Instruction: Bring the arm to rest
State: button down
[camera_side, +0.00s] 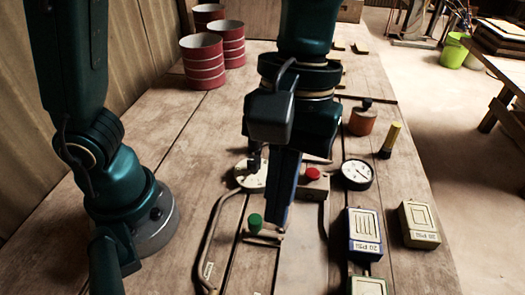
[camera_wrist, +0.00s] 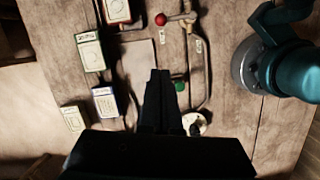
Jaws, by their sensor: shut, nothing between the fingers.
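My gripper (camera_side: 281,222) points down over the tile press on the wooden table. Its fingers are shut with nothing between them. It also shows in the wrist view (camera_wrist: 160,74), fingers together. In the side view a green knob (camera_side: 255,222) stands just left of the fingertips, and a red knob (camera_side: 312,174) is to the right, further back. The green knob (camera_wrist: 180,86) is close to the right of the fingers in the wrist view. I cannot tell whether the fingers touch anything below them.
A dial gauge (camera_side: 357,175) and PSI boxes, one blue (camera_side: 364,235) and one olive (camera_side: 419,223), lie to the right. A bent pipe (camera_side: 208,245) runs at the left. Red cans (camera_side: 203,62), an orange pot (camera_side: 363,120) and a yellow-black stick (camera_side: 390,140) stand further back.

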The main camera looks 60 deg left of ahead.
jog(key=w+a+r+n+t, duration=0.1)
jog(key=w+a+r+t, duration=0.1)
jog(key=a+r+t, duration=0.45)
jog(key=s+a+f+m, duration=0.1)
jog(key=a+f+m, duration=0.1)
jog(key=a, duration=0.3)
jog(key=s+a+f+m+t+y, duration=0.1)
jog(key=a+f+m, duration=0.2)
jog(key=a+m, duration=0.1)
jog(key=shift+a+f+m, duration=0.25)
jog(key=shift+a+m, duration=0.1)
jog(key=shift+m, duration=0.35)
